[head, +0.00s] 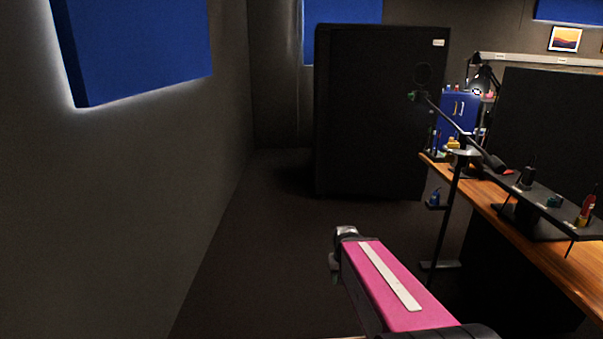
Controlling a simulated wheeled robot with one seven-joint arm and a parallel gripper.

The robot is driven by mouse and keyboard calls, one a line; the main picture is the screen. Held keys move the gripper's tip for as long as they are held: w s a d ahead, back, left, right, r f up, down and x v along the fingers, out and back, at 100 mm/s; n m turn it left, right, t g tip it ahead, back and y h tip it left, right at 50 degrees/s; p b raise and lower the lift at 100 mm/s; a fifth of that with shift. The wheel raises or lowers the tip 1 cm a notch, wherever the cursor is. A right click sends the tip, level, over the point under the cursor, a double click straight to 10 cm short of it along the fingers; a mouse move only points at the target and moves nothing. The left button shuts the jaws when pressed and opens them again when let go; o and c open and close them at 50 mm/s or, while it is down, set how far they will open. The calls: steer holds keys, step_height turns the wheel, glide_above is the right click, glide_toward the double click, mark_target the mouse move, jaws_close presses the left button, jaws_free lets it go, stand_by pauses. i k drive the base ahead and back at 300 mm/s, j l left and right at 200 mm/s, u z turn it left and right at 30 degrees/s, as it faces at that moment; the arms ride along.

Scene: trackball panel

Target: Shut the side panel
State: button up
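I cannot make out an open side panel in the head view. A tall black cabinet (375,115) stands at the back of the room, with a small pale label near its top right. Its faces look closed, and I cannot tell whether any of them is the side panel. A pink arm link of mine with a pale strip reaches up from the bottom edge and ends at a dark grey joint. My gripper does not show.
A wooden desk (545,255) at the right holds a black shelf, a dark monitor (552,120) and small items. A thin black stand (447,225) with a boom arm stands at its left edge. Blue wall panels (135,45) hang at left and back. Dark floor (265,240) is clear at centre left.

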mark_target(377, 134)
steer(key=i+j+u, duration=0.1)
steer(key=i+u, duration=0.15)
steer(key=i, duration=0.6)
steer(key=i+u, duration=0.3)
steer(key=i, duration=0.5)
steer(key=i+l+z, duration=0.1)
steer(key=i+z, duration=0.7)
steer(key=i+j+z, duration=0.15)
steer(key=i+z, duration=0.2)
steer(key=i+l+z, duration=0.25)
steer(key=i, duration=0.15)
steer(key=i+l+z, duration=0.1)
steer(key=i+z, duration=0.15)
steer(key=i, duration=0.15)
